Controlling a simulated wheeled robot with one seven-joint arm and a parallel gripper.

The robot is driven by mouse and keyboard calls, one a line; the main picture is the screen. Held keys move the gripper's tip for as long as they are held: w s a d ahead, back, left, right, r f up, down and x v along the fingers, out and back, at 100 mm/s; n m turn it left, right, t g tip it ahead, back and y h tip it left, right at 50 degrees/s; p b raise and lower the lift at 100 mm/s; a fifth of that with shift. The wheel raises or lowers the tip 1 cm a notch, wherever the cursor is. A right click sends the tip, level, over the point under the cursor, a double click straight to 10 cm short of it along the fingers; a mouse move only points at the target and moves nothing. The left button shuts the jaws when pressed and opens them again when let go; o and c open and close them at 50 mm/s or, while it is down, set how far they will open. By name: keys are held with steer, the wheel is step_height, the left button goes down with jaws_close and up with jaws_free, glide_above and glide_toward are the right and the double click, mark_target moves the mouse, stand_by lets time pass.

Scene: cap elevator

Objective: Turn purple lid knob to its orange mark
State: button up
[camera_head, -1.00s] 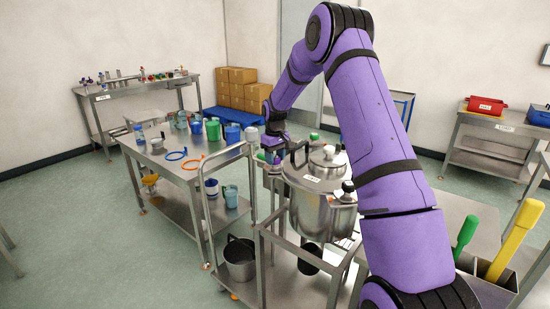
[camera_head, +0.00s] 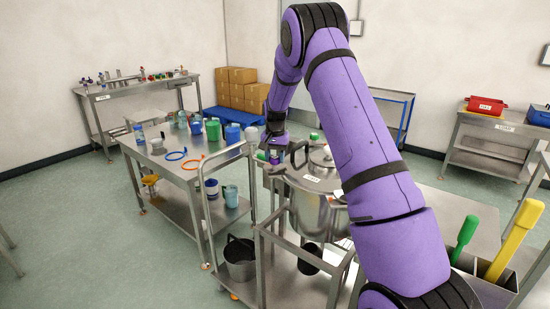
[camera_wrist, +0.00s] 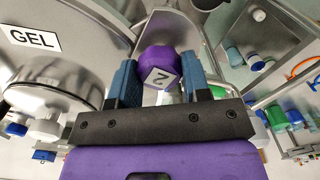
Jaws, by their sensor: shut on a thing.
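The purple knob (camera_wrist: 158,62) has a white square label with a black character on it, shown tilted in the wrist view. My gripper (camera_wrist: 160,72) has its two blue fingers on either side of the knob and is shut on it. In the head view my gripper (camera_head: 274,154) reaches down beside the steel pot (camera_head: 318,212), and I cannot make out the knob there. I cannot see an orange mark on or around the knob.
A steel cart (camera_head: 262,238) carries the pot. A table with cups and rings (camera_head: 200,150) stands to the left. Green (camera_head: 466,232) and yellow (camera_head: 515,238) handles stand upright at the right.

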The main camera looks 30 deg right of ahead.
mark_target(275, 157)
steer(key=m, duration=0.4)
steer(key=shift+m, duration=2.6)
steer(key=o, duration=0.9)
steer(key=shift+r, duration=0.1)
step_height(275, 157, up, 11)
steer(key=shift+f, duration=0.2)
